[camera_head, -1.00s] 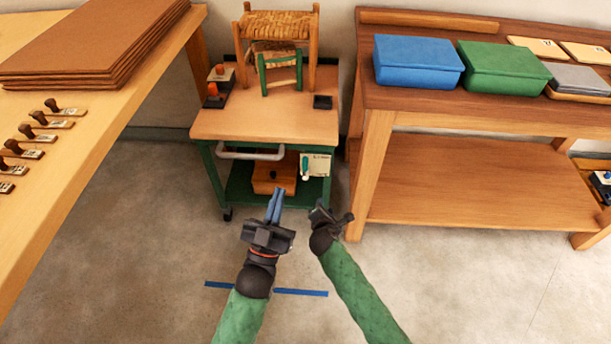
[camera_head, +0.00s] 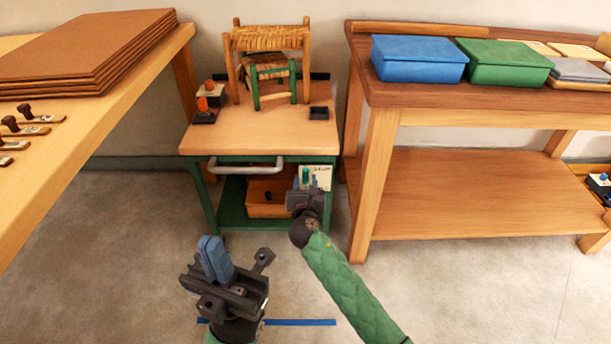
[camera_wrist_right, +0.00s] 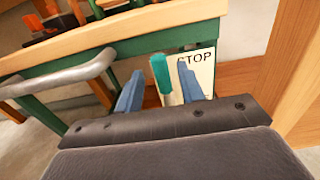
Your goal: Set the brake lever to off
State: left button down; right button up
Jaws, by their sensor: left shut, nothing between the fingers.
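The brake lever is a teal-green handle (camera_wrist_right: 161,74) in front of a white plate (camera_wrist_right: 203,72) reading STOP, on the front right of the green-framed cart. The plate also shows in the head view (camera_head: 322,174). My right gripper (camera_wrist_right: 158,82) is open in front of the plate, its blue fingers apart. In the wrist view the handle appears between the fingers, with gaps on both sides; depth and contact are hard to tell. My left gripper (camera_head: 216,258) is shut and empty, low in front of the cart. The lever's lower end is hidden.
The cart (camera_head: 262,132) has a grey push bar (camera_head: 245,166) left of the lever and carries a small woven-seat stool (camera_head: 268,42). A wooden bench (camera_head: 375,180) stands close on the right, a worktable (camera_head: 110,130) on the left. Open floor lies in front.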

aim_at(306, 175)
jog(key=shift+w+b, duration=0.3)
jog(key=shift+w, duration=1.8)
grip_shut()
